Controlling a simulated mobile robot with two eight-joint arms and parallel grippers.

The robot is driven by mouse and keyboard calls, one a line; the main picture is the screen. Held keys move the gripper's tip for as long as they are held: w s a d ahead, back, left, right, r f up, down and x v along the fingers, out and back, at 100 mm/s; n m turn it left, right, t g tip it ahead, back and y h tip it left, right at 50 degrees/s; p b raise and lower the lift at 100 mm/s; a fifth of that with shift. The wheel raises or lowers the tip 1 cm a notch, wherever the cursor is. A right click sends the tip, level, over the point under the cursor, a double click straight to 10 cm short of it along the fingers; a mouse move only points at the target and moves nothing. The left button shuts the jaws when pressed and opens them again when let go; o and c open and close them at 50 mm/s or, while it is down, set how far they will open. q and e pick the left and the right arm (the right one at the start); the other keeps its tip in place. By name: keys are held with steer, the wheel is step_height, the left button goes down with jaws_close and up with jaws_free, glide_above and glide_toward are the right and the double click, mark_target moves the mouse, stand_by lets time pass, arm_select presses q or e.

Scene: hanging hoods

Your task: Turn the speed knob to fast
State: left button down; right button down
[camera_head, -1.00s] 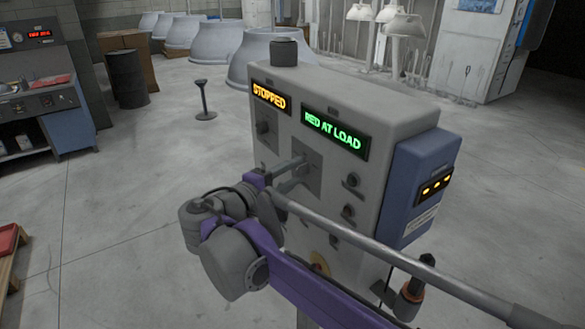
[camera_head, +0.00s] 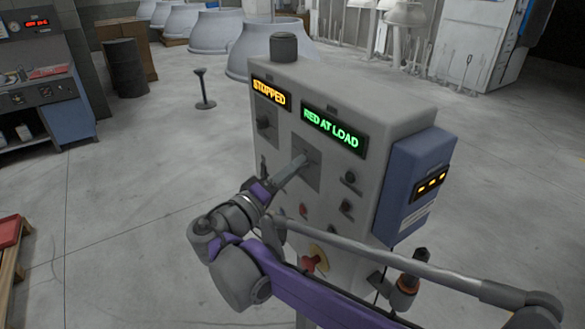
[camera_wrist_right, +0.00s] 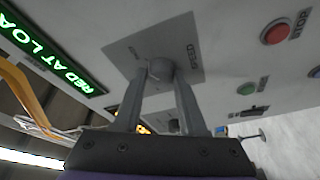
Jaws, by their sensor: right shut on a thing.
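The control box (camera_head: 375,110) stands in front of me, with its panel facing left. The speed knob (camera_wrist_right: 160,66) is a small grey round knob on a square grey plate (camera_wrist_right: 188,40) marked SPEED in the right wrist view. The plate also shows in the head view (camera_head: 311,178). My right gripper (camera_wrist_right: 162,78) is shut on the knob, one finger on each side of it. In the head view, my right gripper (camera_head: 302,161) reaches the plate from the lower left and hides the knob. The knob's setting cannot be read. My left gripper is not in view.
An orange STOPPED display (camera_head: 269,92) and a green RED AT LOAD display (camera_head: 331,127) sit above the plate. A red button (camera_wrist_right: 275,32), a green button (camera_wrist_right: 247,88) and other dark knobs (camera_head: 347,207) are nearby. A red mushroom button (camera_head: 311,262) is low on the panel.

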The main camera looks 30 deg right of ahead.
stand_by(0.4)
steer(key=shift+c, duration=2.3)
jaws_free()
steer(key=shift+a, duration=0.1)
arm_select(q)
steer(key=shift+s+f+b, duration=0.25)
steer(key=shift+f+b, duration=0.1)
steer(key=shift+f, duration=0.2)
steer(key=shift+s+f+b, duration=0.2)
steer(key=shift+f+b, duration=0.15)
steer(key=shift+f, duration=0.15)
arm_select(e)
steer(key=v, duration=1)
steer(key=shift+s+a, duration=0.2)
steer(key=shift+a, duration=0.1)
